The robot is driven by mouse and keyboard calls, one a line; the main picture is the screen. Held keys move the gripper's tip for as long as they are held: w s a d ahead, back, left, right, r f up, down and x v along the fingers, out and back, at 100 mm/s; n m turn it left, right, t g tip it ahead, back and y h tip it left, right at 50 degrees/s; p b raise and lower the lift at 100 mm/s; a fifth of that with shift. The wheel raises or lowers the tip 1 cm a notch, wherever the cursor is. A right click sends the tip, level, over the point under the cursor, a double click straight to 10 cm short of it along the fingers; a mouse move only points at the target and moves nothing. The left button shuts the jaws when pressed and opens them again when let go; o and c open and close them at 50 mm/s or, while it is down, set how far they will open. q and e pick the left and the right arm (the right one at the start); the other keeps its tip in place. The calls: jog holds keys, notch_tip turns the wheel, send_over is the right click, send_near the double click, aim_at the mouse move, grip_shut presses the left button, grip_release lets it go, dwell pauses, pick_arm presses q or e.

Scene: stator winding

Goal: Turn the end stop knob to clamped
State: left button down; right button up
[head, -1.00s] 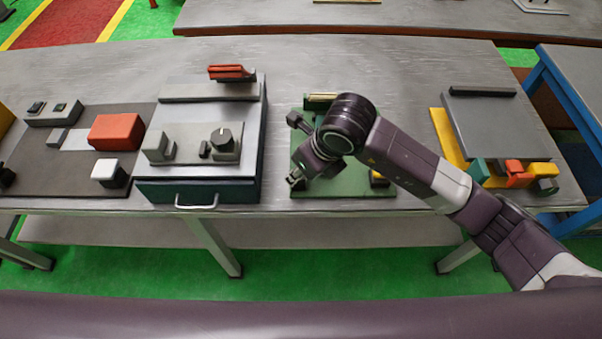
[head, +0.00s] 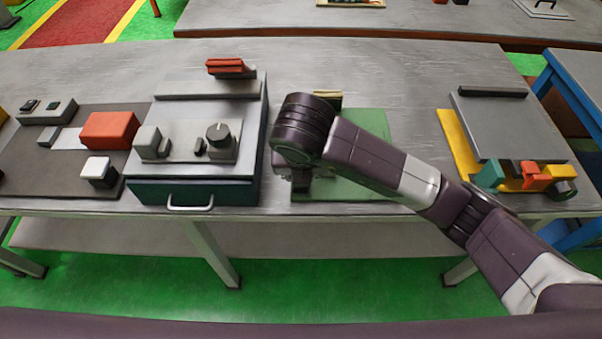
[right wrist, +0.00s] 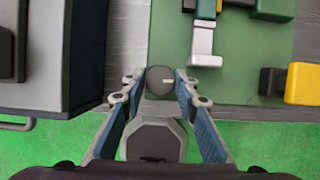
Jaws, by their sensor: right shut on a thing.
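In the head view my right arm hides the knob and fingertips; the plate (head: 355,190) shows around the arm. No marking for clamped is readable. My left gripper is not in view.
The drawer unit (head: 150,191) stands close to the left of the plate, with another dial (head: 218,134) on top. A white-ended part (right wrist: 206,45) and a yellow block (right wrist: 303,84) sit on the plate. Bare table lies right of the plate.

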jog(key=shift+w, duration=0.1)
dwell(0.3)
jog(key=o, duration=1.1)
jog(key=shift+o, duration=0.2)
jog(key=shift+r, duration=0.1)
jog(key=v, duration=1.2)
